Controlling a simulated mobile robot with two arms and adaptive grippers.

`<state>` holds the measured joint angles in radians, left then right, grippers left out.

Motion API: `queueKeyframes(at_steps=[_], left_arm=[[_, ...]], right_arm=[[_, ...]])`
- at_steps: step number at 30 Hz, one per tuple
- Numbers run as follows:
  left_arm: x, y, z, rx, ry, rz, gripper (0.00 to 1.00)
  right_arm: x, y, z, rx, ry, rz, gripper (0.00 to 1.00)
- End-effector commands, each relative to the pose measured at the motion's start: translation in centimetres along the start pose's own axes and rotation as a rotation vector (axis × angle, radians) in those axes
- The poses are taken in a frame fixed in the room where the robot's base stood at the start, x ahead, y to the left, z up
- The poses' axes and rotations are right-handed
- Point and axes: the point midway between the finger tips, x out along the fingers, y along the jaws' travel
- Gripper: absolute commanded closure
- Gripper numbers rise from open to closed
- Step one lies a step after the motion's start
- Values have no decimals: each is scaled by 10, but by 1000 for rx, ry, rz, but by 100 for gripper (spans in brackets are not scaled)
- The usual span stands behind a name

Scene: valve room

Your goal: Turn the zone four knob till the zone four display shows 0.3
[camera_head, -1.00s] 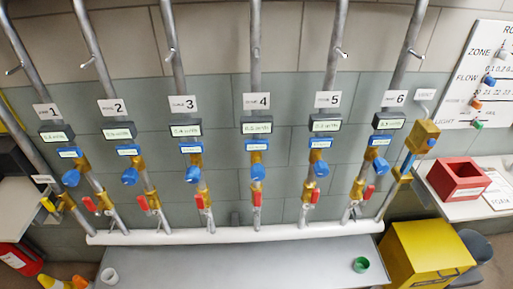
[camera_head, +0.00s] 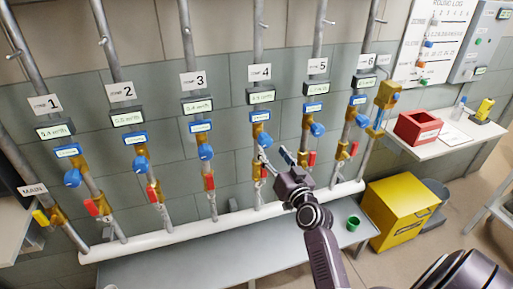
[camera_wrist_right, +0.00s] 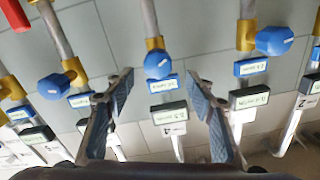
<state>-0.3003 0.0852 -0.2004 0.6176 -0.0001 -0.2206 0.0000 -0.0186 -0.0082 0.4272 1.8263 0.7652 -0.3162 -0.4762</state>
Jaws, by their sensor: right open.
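The zone four knob (camera_head: 264,139) is blue, on the pipe under the "4" sign (camera_head: 261,72); my gripper partly covers it in the head view. The zone four display (camera_head: 261,97) is a dark box with a pale screen; its number is too small to read surely. My right gripper (camera_head: 273,152) is open and empty, just in front of and below the knob. In the upside-down wrist view, a blue knob (camera_wrist_right: 158,63), apparently zone four's, lies beyond and between the spread fingers (camera_wrist_right: 158,88), apparently untouched. Its display (camera_wrist_right: 169,113) shows there too. My left gripper is out of view.
Neighbouring zone three (camera_head: 206,152) and zone five (camera_head: 318,129) knobs flank it. Red-handled valves hang below, above a white horizontal pipe (camera_head: 170,236). A grey bench (camera_head: 190,265) runs beneath, with a green cup (camera_head: 353,222). A yellow cabinet (camera_head: 402,215) stands at right.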

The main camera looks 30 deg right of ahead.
Motion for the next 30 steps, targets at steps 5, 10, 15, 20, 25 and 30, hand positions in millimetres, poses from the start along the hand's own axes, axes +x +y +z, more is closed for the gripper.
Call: queueKeyframes(at_steps=[5, 10, 15, 20, 25, 30], left_arm=[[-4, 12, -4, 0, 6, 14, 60], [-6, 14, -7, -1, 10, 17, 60], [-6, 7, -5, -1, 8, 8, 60], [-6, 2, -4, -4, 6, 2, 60], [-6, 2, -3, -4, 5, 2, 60], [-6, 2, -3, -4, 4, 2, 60]], right_arm=[[27, 0, -2, 0, 0, 0, 50], [53, -1, 0, 1, -2, 0, 50], [68, 0, 1, 0, -3, 0, 50], [72, 0, 1, 0, -3, 0, 50], [72, 0, 2, -1, -3, 0, 50], [72, 0, 2, -1, -4, 1, 66]])
